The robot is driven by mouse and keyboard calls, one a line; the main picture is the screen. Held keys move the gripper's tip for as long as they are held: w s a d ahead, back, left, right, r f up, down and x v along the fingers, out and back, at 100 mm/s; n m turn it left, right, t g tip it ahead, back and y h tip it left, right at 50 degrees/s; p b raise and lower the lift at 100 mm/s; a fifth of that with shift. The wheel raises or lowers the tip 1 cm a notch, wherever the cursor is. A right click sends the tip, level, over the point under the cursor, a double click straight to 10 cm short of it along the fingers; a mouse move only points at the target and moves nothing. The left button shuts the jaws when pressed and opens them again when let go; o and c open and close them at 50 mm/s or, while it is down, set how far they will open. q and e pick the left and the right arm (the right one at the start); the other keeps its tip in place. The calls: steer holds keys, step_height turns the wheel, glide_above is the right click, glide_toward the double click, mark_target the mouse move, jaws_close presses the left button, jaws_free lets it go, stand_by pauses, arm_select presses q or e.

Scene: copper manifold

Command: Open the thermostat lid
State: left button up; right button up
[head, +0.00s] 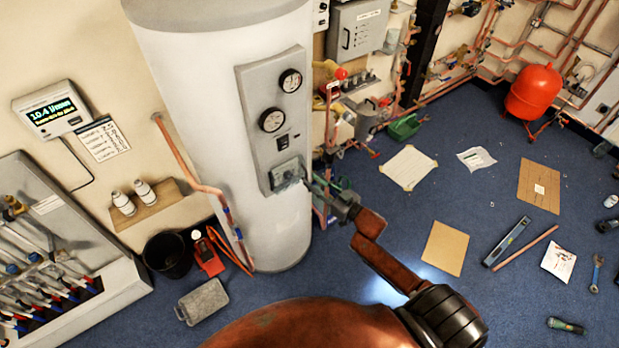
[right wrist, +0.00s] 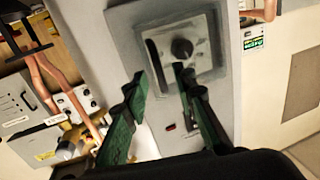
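The thermostat (head: 287,174) is a small square unit low on the grey panel (head: 258,115) of the white tank. In the right wrist view the thermostat (right wrist: 205,55) shows a pale frame and a black round knob (right wrist: 182,48). The lid's edge and how far it stands open cannot be made out. My right gripper (head: 314,186) is just right of the thermostat in the head view. In the right wrist view its two green fingers (right wrist: 160,75) are apart, with nothing seen between them, tips near the thermostat's edge. Contact cannot be told. My left gripper is out of view.
Two round gauges (head: 272,119) and a switch sit above the thermostat. A copper pipe (head: 185,165) runs left of the white tank (head: 200,90). Pipes and valves (head: 335,95) stand behind my right gripper. Cardboard sheets (head: 445,248) and tools lie on the blue floor.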

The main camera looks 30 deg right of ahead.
steer(key=shift+x, duration=1.15)
jaws_close()
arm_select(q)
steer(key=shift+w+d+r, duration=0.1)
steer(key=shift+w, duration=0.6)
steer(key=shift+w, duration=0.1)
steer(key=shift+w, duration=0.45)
